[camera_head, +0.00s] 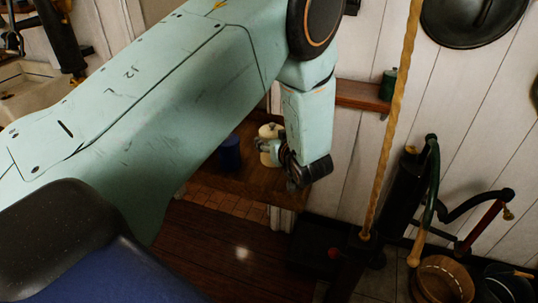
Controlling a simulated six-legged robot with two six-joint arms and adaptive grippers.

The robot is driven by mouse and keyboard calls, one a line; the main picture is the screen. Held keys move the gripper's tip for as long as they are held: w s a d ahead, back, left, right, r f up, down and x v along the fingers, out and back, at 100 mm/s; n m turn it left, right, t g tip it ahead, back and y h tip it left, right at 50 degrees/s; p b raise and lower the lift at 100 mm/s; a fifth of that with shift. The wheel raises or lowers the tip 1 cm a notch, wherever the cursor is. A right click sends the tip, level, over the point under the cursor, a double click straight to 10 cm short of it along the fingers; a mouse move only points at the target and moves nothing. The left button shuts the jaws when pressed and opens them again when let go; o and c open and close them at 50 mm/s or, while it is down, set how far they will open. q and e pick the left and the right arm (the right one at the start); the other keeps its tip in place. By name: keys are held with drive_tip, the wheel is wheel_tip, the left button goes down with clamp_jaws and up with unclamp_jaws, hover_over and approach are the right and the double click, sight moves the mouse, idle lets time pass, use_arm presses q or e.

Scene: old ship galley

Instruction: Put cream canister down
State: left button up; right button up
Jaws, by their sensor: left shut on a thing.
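The cream canister (270,131) shows in the middle of the head view, partly hidden behind my left gripper. My left arm comes in from the left and bends down to it. My left gripper (275,153) is shut on the cream canister from its right side. The canister looks upright, over or on a brown wooden surface (263,186). I cannot tell whether its base touches the wood. My right gripper is not in view.
A dark blue canister (230,153) stands just left of the cream one, partly behind my arm. A small green canister (388,85) sits on a wall shelf (360,96). A rope (391,120), a black pump (402,195) and a wooden bucket (441,282) are at the right.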

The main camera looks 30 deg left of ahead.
use_arm(q)
drive_tip(key=shift+f, duration=0.95)
drive_tip(key=f, duration=0.3)
drive_tip(key=shift+s+d+f, duration=0.1)
drive_tip(key=shift+d+f, duration=0.1)
drive_tip(key=shift+f, duration=0.15)
drive_tip(key=shift+a+f, duration=0.25)
drive_tip(key=shift+d+f, duration=0.1)
drive_tip(key=o, duration=1.2)
drive_tip(key=shift+d, duration=0.1)
drive_tip(key=o, duration=0.3)
drive_tip(key=shift+f, duration=0.1)
drive_tip(key=shift+o, duration=0.2)
